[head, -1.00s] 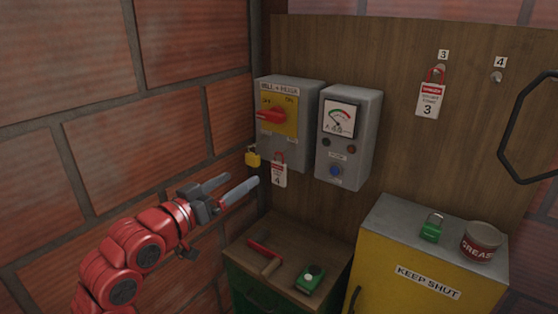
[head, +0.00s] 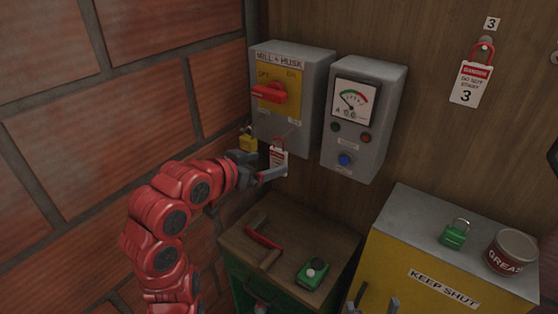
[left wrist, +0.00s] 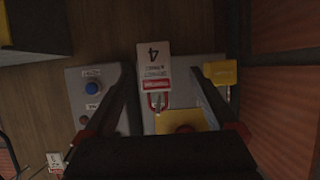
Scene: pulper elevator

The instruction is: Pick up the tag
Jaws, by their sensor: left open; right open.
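A white and red tag (head: 279,159) numbered 4 hangs by its red loop below the rotary switch on the grey MILL + HUSK box. My left gripper (head: 268,172) is open at this tag, which partly shows behind the fingers. In the left wrist view the tag (left wrist: 154,68) appears upside down between the two spread fingers (left wrist: 165,100); I cannot tell whether they touch it. A similar tag (head: 471,84), numbered 3, hangs from a hook on the wooden board. Fingertips of my right gripper (head: 378,303) show at the bottom edge, apart and empty.
A yellow padlock (head: 248,142) hangs beside the tag. A grey gauge box (head: 364,120) is to its right.

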